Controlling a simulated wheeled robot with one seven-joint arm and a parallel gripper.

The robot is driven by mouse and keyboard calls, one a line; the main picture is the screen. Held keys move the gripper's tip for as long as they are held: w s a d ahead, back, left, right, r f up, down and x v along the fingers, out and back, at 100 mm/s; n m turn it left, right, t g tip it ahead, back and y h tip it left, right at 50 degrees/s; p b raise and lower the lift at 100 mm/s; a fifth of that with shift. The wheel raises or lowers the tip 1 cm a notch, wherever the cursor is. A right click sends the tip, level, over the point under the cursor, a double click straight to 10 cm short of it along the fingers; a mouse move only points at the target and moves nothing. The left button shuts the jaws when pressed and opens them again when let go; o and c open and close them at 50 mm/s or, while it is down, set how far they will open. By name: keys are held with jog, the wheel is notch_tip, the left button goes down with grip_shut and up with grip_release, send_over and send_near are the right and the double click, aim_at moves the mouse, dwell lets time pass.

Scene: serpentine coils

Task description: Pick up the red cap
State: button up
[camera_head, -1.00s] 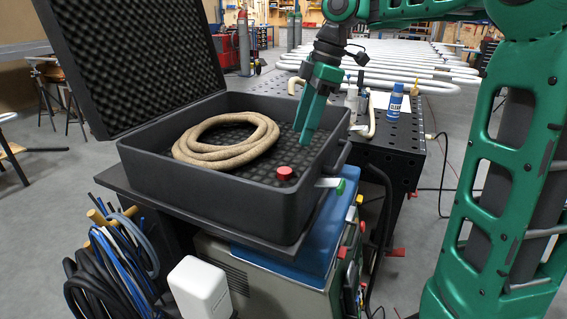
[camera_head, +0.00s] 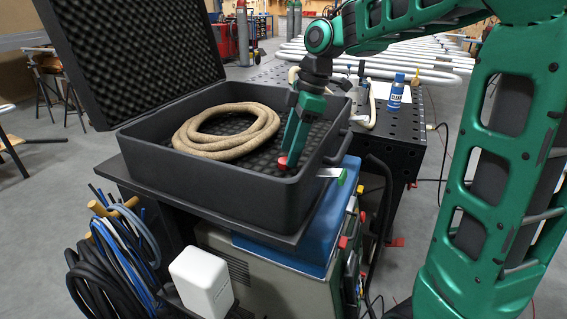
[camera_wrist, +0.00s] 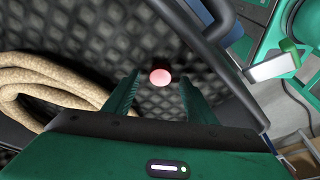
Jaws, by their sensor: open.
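The red cap (camera_head: 283,162) lies on the dark foam floor of the open black case (camera_head: 235,193), near its right front corner. In the wrist view the cap (camera_wrist: 160,76) shows as a small pinkish-red disc, ahead of the two fingertips and roughly midway between their lines. My gripper (camera_head: 287,158) is green and points down into the case. In the head view its fingers partly cover the cap. In the wrist view my gripper (camera_wrist: 158,88) is open with nothing between its fingers. I cannot tell whether a finger touches the cap.
A coiled tan hose (camera_head: 226,146) lies in the case, left of my gripper. The case's right wall and handle (camera_wrist: 205,62) are close on the right.

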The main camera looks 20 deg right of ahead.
jog(key=shift+x, duration=1)
jog(key=c, duration=1.2)
